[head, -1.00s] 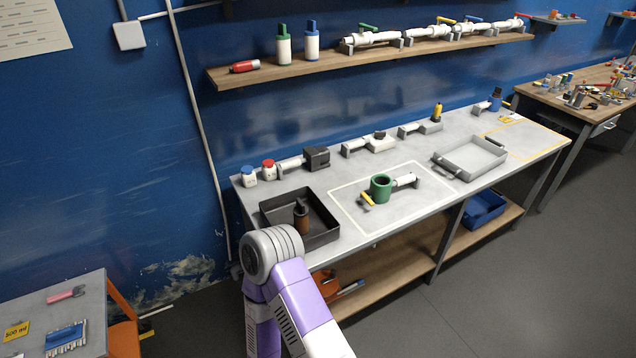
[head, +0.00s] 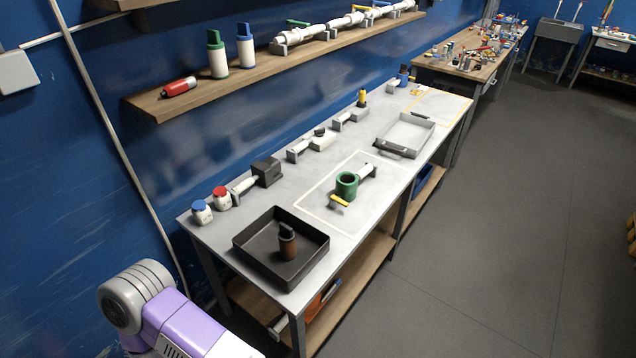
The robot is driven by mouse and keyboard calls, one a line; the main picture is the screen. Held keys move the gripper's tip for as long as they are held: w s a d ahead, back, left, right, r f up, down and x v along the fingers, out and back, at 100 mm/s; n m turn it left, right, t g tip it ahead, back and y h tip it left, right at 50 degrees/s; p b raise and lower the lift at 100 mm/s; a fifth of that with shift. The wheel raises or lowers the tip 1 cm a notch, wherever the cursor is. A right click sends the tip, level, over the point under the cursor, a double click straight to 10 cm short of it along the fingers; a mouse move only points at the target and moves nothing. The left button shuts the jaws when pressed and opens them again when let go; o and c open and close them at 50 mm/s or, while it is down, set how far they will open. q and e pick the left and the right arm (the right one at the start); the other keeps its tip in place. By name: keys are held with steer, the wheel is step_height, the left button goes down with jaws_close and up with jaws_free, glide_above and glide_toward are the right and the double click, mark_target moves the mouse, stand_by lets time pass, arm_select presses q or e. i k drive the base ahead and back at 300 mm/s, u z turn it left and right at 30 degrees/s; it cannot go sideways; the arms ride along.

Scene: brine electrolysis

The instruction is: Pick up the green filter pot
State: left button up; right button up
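A green pot (head: 346,186), round and open at the top, stands on the grey workbench (head: 290,266) inside a white outlined rectangle. A yellow handle shows at its front and a white pipe piece behind it on the right. On the shelf (head: 270,70) stands a white bottle with a green cap and green base band (head: 217,55). I cannot tell which of the two is the filter pot. Only a purple and grey link of my arm shows at the lower left. Neither of my grippers is in view.
A black tray (head: 240,247) holding a dark brown bottle (head: 287,243) is at the bench's near end. A grey tray (head: 432,124) lies farther along. White jars with blue (head: 201,211) and red (head: 221,197) lids stand at the back.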

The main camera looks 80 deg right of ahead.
mark_target(346, 182)
steer(key=i, duration=0.15)
steer(key=z, duration=1.25)
